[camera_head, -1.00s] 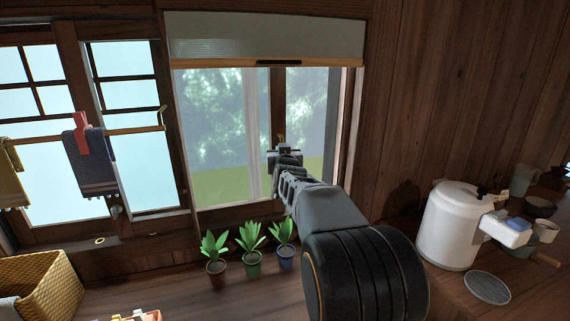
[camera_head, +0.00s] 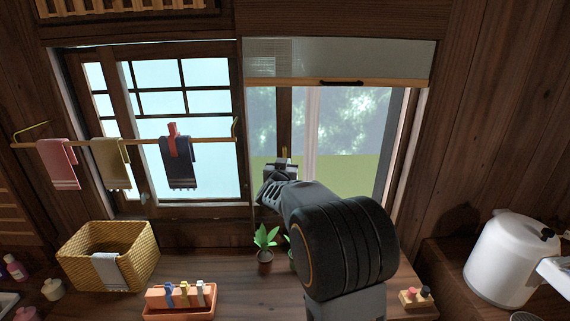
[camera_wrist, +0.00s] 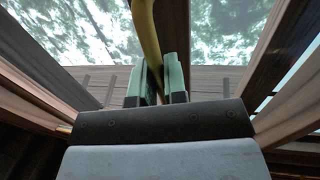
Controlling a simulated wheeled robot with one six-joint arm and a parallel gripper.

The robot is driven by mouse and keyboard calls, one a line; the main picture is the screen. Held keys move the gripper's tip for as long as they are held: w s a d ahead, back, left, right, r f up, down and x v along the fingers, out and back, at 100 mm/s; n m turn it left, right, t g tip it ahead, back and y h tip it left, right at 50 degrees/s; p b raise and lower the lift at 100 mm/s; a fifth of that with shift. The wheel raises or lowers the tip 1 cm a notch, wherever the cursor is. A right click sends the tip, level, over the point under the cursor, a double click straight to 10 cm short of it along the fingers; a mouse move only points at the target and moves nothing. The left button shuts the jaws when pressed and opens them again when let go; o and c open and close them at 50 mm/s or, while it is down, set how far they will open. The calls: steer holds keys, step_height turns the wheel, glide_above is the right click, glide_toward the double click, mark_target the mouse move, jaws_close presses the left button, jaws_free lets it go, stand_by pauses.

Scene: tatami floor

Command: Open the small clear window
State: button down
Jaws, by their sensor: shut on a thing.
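The clear window (camera_head: 265,120) is at the centre right in the head view, under a half-lowered blind. Its dark upright frame bar (camera_head: 285,115) stands left of the middle of the opening, with a narrow pane to its left and a wider bright area to its right. My gripper (camera_head: 281,166) is at the lower part of this bar. In the wrist view my gripper (camera_wrist: 156,88) is shut, its green pads around a yellow curved handle (camera_wrist: 146,40). The handle's lower end is hidden between the fingers. My arm hides the lower right of the window.
A lattice window (camera_head: 190,95) is on the left, with a towel rail (camera_head: 90,142) in front. A potted plant (camera_head: 265,245), a basket (camera_head: 140,245) and an orange tray (camera_head: 180,313) are on the counter below. A white pot (camera_head: 508,262) stands at right.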

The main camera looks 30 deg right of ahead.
steer(key=shift+r, duration=0.1)
steer(key=c, duration=1.5)
jaws_free()
steer(key=shift+w, duration=0.1)
steer(key=b+v, duration=0.1)
steer(key=v, duration=1.3)
